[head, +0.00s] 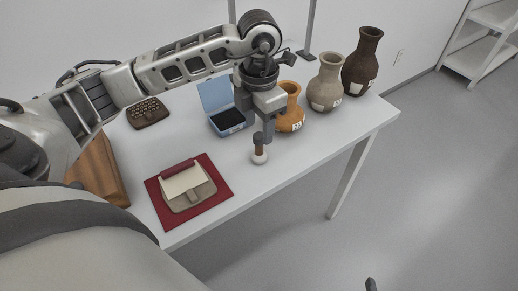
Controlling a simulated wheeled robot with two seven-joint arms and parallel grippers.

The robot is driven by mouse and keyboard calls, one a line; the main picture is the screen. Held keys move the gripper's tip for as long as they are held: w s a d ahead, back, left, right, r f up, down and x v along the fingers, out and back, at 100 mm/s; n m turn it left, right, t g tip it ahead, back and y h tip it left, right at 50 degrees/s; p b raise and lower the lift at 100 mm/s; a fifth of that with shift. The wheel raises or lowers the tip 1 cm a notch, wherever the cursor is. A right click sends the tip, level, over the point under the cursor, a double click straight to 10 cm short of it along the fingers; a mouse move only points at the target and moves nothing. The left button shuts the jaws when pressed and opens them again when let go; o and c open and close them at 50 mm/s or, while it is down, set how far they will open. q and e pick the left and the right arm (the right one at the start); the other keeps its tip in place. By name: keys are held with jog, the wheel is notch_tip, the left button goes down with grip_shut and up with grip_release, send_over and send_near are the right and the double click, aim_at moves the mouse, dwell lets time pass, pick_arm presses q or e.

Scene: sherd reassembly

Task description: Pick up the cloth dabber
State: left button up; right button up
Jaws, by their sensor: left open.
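The cloth dabber (259,157) stands on the white table, with a brown handle on top and a pale round cloth end resting on the tabletop. My left gripper (264,138) points down right over it. Its jaws are open, with the fingers at the top of the handle. One finger partly hides the handle, and I cannot tell whether it touches. My right gripper is not recognisable in view.
An open blue box (228,123) with a dark pad, an orange vase (290,112), a grey vase (327,84) and a dark brown vase (361,65) stand behind. A red mat (222,183) carries a beige pouch-like object (188,191). The table's front right is clear.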

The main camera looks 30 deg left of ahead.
aim_at(259, 155)
pick_arm(q)
jog(key=shift+w+f, duration=0.1)
jog(key=shift+f, duration=3.5)
jog(key=c, duration=1.1)
